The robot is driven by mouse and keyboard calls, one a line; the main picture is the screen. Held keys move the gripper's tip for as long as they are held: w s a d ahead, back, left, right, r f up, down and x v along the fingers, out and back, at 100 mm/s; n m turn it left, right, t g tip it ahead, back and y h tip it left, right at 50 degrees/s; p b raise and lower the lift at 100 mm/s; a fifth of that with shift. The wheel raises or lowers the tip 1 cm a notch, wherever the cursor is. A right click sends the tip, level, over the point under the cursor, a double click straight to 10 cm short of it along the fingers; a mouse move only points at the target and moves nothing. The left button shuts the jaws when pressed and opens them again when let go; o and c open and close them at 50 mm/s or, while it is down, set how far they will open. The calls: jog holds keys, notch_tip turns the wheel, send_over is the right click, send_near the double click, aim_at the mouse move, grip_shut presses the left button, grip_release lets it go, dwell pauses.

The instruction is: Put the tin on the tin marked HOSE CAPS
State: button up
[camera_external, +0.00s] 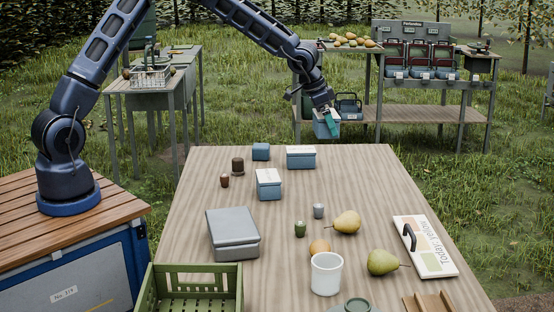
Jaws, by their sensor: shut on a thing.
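My gripper (330,117) is shut on a small blue tin with a pale lid (321,130). It holds this tin in the air near the table's far edge, apart from the other tins. On the table stand a blue tin with a white top (300,157), a second such tin (268,184) nearer the camera, and a small plain blue tin (261,151). A large grey tin (232,235) stands at the middle left. The lettering on the tins is too small to read, so I cannot tell which is marked HOSE CAPS.
A shelf with several bins (420,60) stands behind. The table's far right is clear.

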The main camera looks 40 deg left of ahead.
jog(key=s+a+r+m, duration=0.2)
jog(key=s+a+r, duration=0.2)
jog(key=a, duration=0.3)
notch_tip(320, 180, up, 2)
jog(key=m+g+h, duration=0.1)
jog(key=m, duration=0.2)
send_over(276, 176)
jog(key=a, duration=0.2)
jog(key=f, duration=1.9)
jog(key=shift+s+d+f, duration=0.1)
jog(key=shift+s+f, duration=0.15)
jog(key=shift+s, duration=0.05)
jog(key=shift+f, duration=0.15)
jog(key=o, duration=0.8)
jog(key=shift+c, duration=0.2)
